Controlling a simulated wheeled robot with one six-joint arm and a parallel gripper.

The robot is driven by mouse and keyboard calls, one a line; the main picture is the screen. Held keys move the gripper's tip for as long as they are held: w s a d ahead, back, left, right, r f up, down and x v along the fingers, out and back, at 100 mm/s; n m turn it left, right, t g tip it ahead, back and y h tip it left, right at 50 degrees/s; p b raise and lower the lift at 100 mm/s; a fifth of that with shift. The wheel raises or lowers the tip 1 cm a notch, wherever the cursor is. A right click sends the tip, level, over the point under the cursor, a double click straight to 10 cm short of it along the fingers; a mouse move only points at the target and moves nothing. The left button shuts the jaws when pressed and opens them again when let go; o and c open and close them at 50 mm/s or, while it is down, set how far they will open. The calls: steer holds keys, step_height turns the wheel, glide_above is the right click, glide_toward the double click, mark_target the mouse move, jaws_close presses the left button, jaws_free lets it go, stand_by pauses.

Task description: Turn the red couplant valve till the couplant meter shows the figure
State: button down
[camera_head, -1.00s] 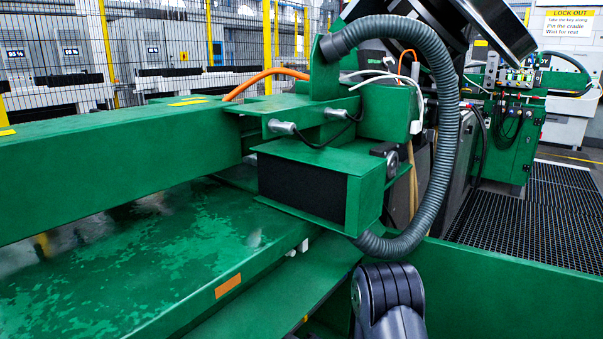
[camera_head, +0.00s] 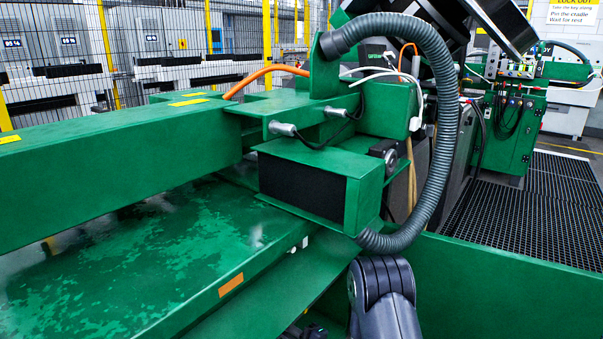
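I cannot make out the red couplant valve or the couplant meter in the head view. A green cabinet (camera_head: 513,135) at the back right carries small fittings and hoses with tiny red spots, too small to identify as the valve or a figure. My gripper is not in view. A dark rounded link of my arm shows at the bottom centre, below the grey corrugated hose.
A green box with a black front (camera_head: 302,187) stands close ahead, with a grey corrugated hose (camera_head: 455,130) curving beside it. A green beam (camera_head: 110,150) and wet green trough (camera_head: 130,260) fill the left. Dark grating (camera_head: 530,215) lies at right; mesh fence (camera_head: 150,50) stands behind.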

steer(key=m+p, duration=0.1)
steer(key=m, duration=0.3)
steer(key=shift+p, duration=0.3)
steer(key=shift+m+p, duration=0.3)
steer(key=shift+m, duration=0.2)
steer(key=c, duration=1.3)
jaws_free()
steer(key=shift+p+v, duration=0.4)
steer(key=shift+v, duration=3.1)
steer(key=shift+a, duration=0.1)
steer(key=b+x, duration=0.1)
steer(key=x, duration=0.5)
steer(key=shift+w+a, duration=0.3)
